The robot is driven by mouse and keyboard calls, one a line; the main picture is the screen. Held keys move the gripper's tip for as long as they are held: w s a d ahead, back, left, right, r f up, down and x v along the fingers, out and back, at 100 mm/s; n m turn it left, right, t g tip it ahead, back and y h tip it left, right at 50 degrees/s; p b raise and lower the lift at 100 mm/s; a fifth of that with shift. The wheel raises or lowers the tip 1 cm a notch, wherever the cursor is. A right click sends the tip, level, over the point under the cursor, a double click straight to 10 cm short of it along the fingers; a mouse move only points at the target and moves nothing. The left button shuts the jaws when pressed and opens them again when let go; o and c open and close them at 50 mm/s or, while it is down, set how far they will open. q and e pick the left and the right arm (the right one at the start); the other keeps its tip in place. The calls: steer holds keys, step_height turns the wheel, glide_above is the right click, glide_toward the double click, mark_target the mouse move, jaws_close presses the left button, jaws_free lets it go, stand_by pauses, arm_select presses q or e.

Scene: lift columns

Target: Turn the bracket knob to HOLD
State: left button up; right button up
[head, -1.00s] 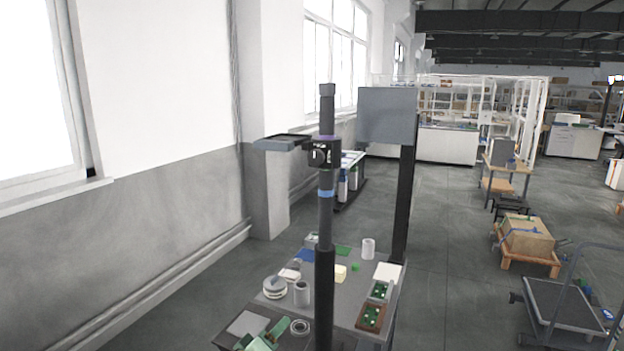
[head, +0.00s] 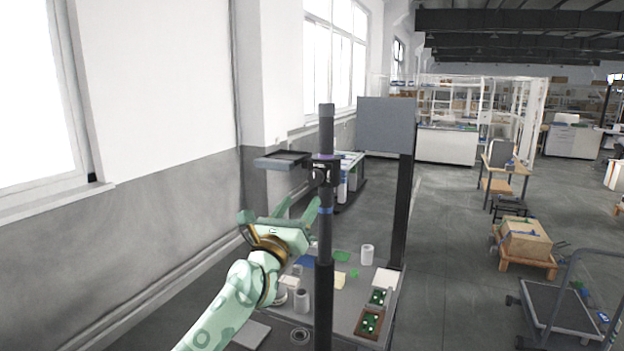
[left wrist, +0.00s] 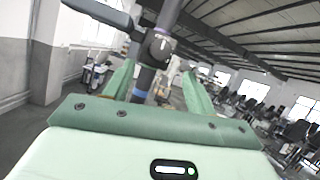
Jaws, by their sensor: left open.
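The dark bracket clamp with its round knob (head: 318,176) sits on the upright lift column (head: 326,236), carrying a small flat tray (head: 283,160) to its left. In the left wrist view the knob (left wrist: 160,46) is a dark disc with a light mark; I cannot read any label. My left gripper (head: 281,208), pale green, is open and empty, below and left of the knob in the head view. In the left wrist view its fingers (left wrist: 158,70) spread either side of the column, below the knob and apart from it. My right gripper is not in view.
A workbench (head: 345,290) with cups, papers and small green parts stands below and around the column. A grey panel (head: 386,124) on a dark post stands right of the column. A wall and windows are at left. Open floor and carts (head: 558,308) lie at right.

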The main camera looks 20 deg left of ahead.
mark_target(314, 181)
arm_select(q)
steer(key=x, duration=0.8)
steer(key=shift+w, duration=0.1)
steer(key=c, duration=1)
